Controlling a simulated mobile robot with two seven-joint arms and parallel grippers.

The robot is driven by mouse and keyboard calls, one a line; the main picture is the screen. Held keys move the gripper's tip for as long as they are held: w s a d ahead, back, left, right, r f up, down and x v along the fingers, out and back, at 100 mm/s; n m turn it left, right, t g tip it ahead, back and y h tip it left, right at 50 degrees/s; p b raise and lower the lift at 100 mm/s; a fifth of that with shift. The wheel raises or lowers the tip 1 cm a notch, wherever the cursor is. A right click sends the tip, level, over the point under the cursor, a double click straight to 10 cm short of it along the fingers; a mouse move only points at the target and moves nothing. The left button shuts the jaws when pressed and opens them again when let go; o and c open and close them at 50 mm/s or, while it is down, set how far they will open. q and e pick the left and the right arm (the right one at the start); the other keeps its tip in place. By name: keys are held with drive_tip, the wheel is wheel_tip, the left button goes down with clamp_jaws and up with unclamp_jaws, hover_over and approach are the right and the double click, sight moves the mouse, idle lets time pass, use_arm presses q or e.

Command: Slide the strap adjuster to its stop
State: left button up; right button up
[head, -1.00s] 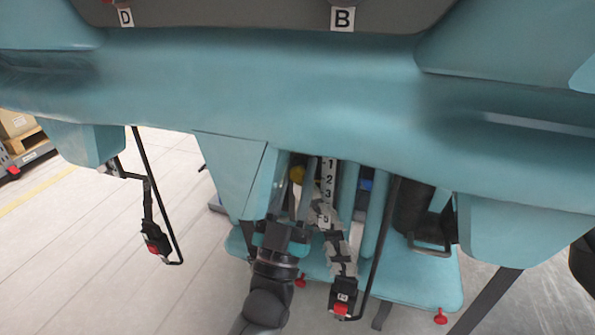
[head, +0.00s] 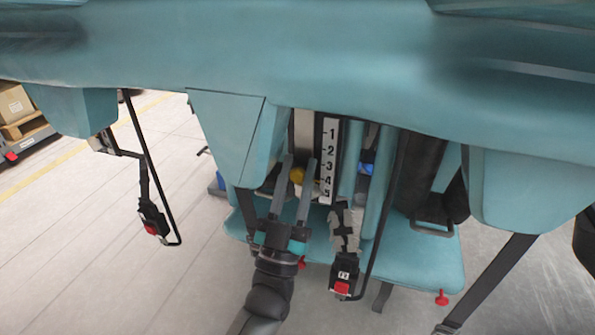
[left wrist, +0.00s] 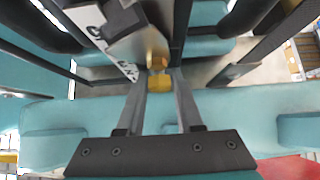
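A small yellow piece (head: 297,174), which I take for the strap adjuster, sits left of a white scale numbered 1 to 5 (head: 328,160), about level with 3 to 4. My left gripper (head: 299,162) reaches up from below, one finger on each side of it. In the left wrist view the yellow piece (left wrist: 160,83) fills the gap between the fingertips (left wrist: 161,76), so the fingers look shut on it. The fingers partly hide the piece in the head view. My right gripper is not in view.
A patterned strap with a red-button buckle (head: 342,288) hangs right of my left gripper, beside a black bar (head: 385,215). A second buckle (head: 152,228) hangs at the left. A teal beam (head: 250,60) crosses above; a teal seat panel (head: 410,265) lies below.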

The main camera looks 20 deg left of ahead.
use_arm(q)
drive_tip(key=o, duration=0.4)
drive_tip(key=v, duration=1.5)
drive_tip(key=shift+p, duration=0.3)
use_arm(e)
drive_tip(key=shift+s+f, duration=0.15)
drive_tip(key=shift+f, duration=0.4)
use_arm(q)
drive_tip(key=shift+s, duration=0.1)
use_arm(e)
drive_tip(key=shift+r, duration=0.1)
